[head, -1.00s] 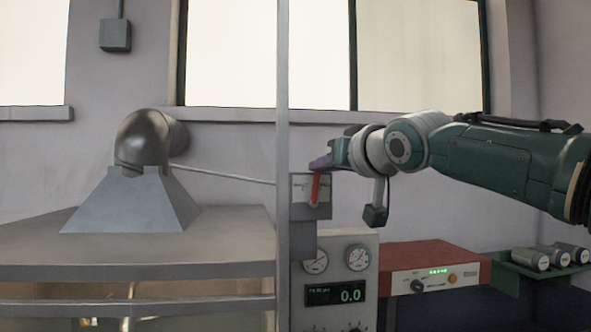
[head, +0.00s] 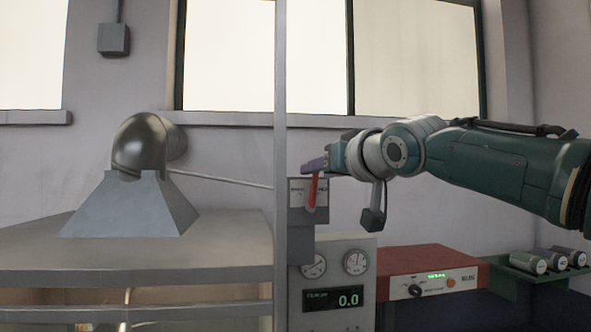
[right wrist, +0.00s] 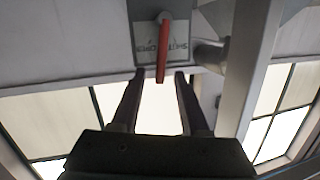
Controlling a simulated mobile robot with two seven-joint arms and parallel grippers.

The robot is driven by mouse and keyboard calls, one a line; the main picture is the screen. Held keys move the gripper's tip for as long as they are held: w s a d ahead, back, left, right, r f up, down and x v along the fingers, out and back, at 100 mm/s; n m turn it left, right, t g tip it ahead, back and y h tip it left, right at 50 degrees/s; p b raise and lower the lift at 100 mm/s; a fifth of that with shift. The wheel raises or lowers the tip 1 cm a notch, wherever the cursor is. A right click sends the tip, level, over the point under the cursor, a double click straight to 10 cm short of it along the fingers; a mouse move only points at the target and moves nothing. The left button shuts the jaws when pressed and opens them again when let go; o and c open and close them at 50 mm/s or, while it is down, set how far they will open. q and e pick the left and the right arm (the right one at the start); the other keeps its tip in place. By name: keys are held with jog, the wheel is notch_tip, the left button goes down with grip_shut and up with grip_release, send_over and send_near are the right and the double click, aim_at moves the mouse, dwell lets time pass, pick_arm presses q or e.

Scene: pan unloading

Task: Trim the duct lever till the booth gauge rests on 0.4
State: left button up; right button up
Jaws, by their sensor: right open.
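The red duct lever (head: 314,190) stands nearly upright, its top leaning slightly right, on a small grey box with a white label plate (head: 296,193). The booth gauge display (head: 333,299) below it reads 0.0. My right gripper (head: 312,166) is at the lever's top end, coming from the right. In the right wrist view its two fingers (right wrist: 160,76) are spread, with the end of the lever (right wrist: 164,50) between their tips. A gap shows on both sides, so the lever is not clamped. My left gripper is not in view.
A grey vertical post (head: 281,130) stands just left of the lever box. Two dials (head: 356,261) sit above the display. A red instrument box (head: 430,272) and several cans (head: 550,259) are at the right. A metal hood (head: 130,205) is at the left.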

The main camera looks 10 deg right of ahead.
jog(key=shift+s+d+f+b, duration=0.1)
jog(key=shift+s+f+b, duration=0.05)
jog(key=shift+s+b, duration=0.35)
jog(key=b+v, duration=0.6)
jog(key=v, duration=0.3)
jog(key=shift+r, duration=0.2)
jog(key=shift+w, duration=0.1)
